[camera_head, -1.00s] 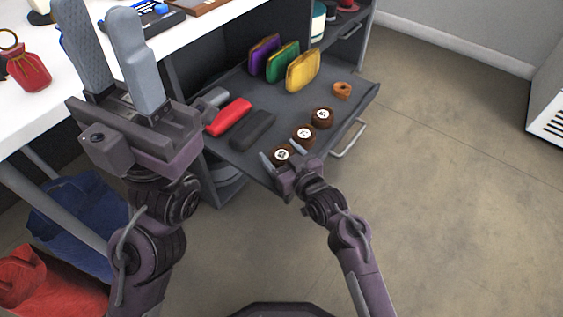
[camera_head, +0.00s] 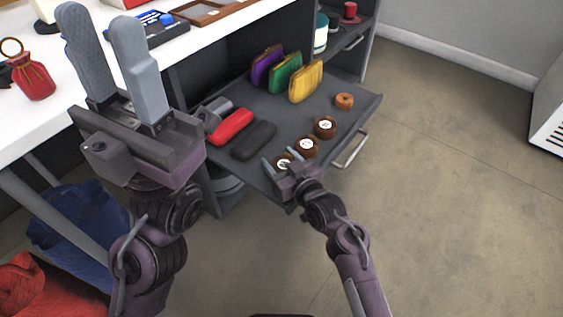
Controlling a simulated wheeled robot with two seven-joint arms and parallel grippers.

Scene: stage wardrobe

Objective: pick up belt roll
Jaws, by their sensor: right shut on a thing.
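Three dark brown rolls with white round labels lie in a row near the front edge of the grey pull-out shelf: a near roll (camera_head: 283,161), a middle roll (camera_head: 307,147) and a far roll (camera_head: 325,126). A smaller orange-brown coil (camera_head: 344,101) lies beyond them. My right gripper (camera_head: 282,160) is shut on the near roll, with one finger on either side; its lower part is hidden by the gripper. I cannot tell whether this roll is off the shelf. My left gripper (camera_head: 100,38) is open and empty, raised in front of the white table.
The grey shelf (camera_head: 225,162) also holds a red case (camera_head: 231,126), a black case (camera_head: 254,140), and purple, green and yellow pouches (camera_head: 306,81) at the back. A metal handle (camera_head: 351,149) sticks out in front.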

